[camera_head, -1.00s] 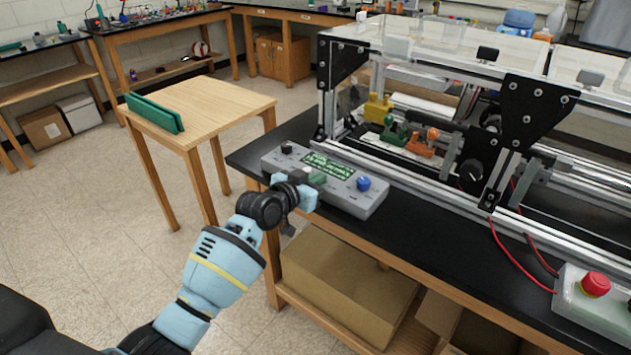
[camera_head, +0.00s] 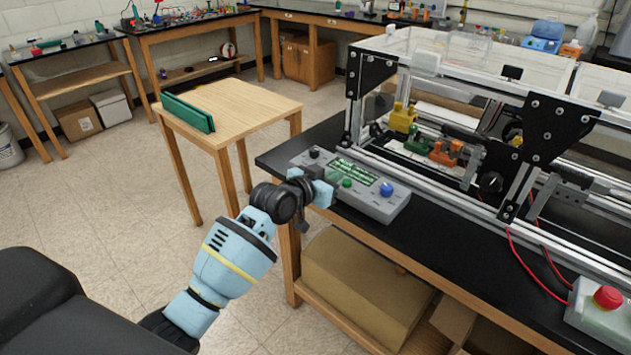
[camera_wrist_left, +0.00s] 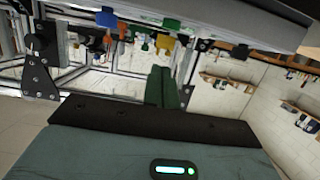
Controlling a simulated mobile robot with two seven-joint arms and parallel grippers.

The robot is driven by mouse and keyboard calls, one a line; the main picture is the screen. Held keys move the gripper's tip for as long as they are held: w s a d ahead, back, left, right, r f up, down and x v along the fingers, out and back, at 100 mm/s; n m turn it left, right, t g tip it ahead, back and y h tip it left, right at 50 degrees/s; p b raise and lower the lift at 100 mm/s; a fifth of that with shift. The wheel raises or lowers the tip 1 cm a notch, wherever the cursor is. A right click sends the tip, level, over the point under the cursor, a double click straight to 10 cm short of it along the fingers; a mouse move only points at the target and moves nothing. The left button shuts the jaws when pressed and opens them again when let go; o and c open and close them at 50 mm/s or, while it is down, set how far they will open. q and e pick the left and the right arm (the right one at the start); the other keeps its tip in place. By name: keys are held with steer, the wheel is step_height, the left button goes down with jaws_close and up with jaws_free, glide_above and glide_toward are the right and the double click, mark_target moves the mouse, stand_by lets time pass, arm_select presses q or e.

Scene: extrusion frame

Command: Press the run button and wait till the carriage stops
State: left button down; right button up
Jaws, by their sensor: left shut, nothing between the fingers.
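The grey control box (camera_head: 372,207) lies on the black bench top, with a lit green display (camera_head: 353,171), a green button (camera_head: 347,183), a blue knob (camera_head: 387,189) and a black knob (camera_head: 314,153). No label can be read. My left gripper (camera_head: 328,181) is shut and empty at the box's near left edge, just left of the green button; contact with the box cannot be judged. Inside the frame stand a yellow block (camera_head: 403,117), a green part (camera_head: 418,141) and an orange part (camera_head: 446,152); which is the carriage is unclear. My right gripper is out of view.
The aluminium extrusion frame (camera_head: 455,205) with black plates stands behind the box. A red stop button (camera_head: 607,297) is on a box at the right. A small wooden table (camera_head: 255,105) carries a green rack (camera_head: 187,113). Cardboard boxes sit under the bench.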

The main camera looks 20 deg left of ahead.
arm_select(q)
steer(key=v, duration=0.6)
steer(key=shift+w+r, duration=0.1)
steer(key=shift+r, duration=0.05)
steer(key=s+f, duration=0.6)
steer(key=f, duration=0.5)
steer(key=s+f+g+y, duration=0.1)
steer(key=s+f, duration=0.5)
steer(key=s, duration=0.4)
steer(key=s+d+f+n+g+y, duration=0.1)
steer(key=s+f+g, duration=0.1)
steer(key=s+f, duration=0.5)
steer(key=s+f+n+g+y, duration=0.1)
steer(key=s+f, duration=0.5)
steer(key=s, duration=0.8)
steer(key=shift+s+f+g, duration=0.2)
steer(key=shift+s+g, duration=0.2)
steer(key=shift+d, duration=0.15)
